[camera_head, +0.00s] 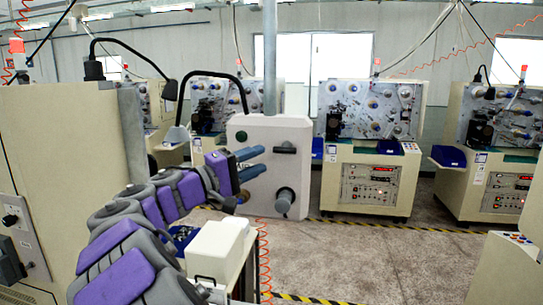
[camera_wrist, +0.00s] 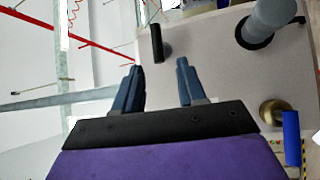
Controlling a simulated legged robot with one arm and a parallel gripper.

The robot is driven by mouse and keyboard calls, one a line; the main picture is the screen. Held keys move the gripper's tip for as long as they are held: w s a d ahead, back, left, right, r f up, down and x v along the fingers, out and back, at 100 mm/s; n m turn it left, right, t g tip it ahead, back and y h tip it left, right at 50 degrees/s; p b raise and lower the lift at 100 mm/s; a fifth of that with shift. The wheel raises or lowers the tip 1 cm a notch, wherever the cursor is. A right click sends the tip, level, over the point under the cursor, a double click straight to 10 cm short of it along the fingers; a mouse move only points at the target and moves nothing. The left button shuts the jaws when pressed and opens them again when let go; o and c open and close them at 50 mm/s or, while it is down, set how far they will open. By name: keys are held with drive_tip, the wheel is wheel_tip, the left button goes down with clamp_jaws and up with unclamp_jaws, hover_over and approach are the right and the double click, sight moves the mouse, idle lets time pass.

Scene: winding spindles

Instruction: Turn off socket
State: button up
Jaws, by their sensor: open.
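A pale grey box (camera_head: 262,130) hangs on a vertical pole, upright, in the middle of the head view. Its front has a small dark handle (camera_head: 284,150) and a thick grey round plug or knob (camera_head: 285,198) below. In the wrist view the black handle (camera_wrist: 156,43) lies just ahead of the fingertips, and the grey cylinder (camera_wrist: 268,22) sits at upper right. A brass knob with a blue part (camera_wrist: 288,125) is at right. My gripper (camera_head: 264,159) is open and empty in front of the box; both fingers (camera_wrist: 158,68) are apart. I cannot tell whether they touch it.
Winding machines (camera_head: 373,130) stand behind and to the right. A large beige cabinet (camera_head: 60,150) is close at left. A small pale unit (camera_head: 217,245) on a stand is below my arm. Floor (camera_head: 350,260) is open at centre right. Red coiled cables hang around.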

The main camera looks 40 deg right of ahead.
drive_tip(key=a+f, duration=0.1)
drive_tip(key=a, duration=0.8)
drive_tip(key=shift+w+a+f, duration=0.15)
drive_tip(key=shift+a+f, duration=0.25)
drive_tip(key=shift+d, duration=0.1)
drive_tip(key=s+d+f+g+y+b, duration=0.1)
drive_tip(key=s+d+f+y+b, duration=0.3)
drive_tip(key=s+f, duration=0.7)
drive_tip(key=s+d+f+g+y+b, duration=0.1)
drive_tip(key=s+f+y, duration=0.5)
drive_tip(key=s+f, duration=0.45)
drive_tip(key=s+a+f+y+b, duration=0.2)
drive_tip(key=s+a+f+y, duration=0.3)
drive_tip(key=a+f, duration=0.4)
drive_tip(key=s+a+f+n+y+b, duration=0.1)
drive_tip(key=s+a+f+y, duration=0.3)
drive_tip(key=s+a+f, duration=0.4)
wheel_tip(320, 180, down, 3)
drive_tip(key=shift+a+r+n+t+y+b, duration=0.15)
drive_tip(key=shift+a+n+t+y+b, duration=0.2)
drive_tip(key=shift+a, duration=0.4)
drive_tip(key=shift+d, duration=0.1)
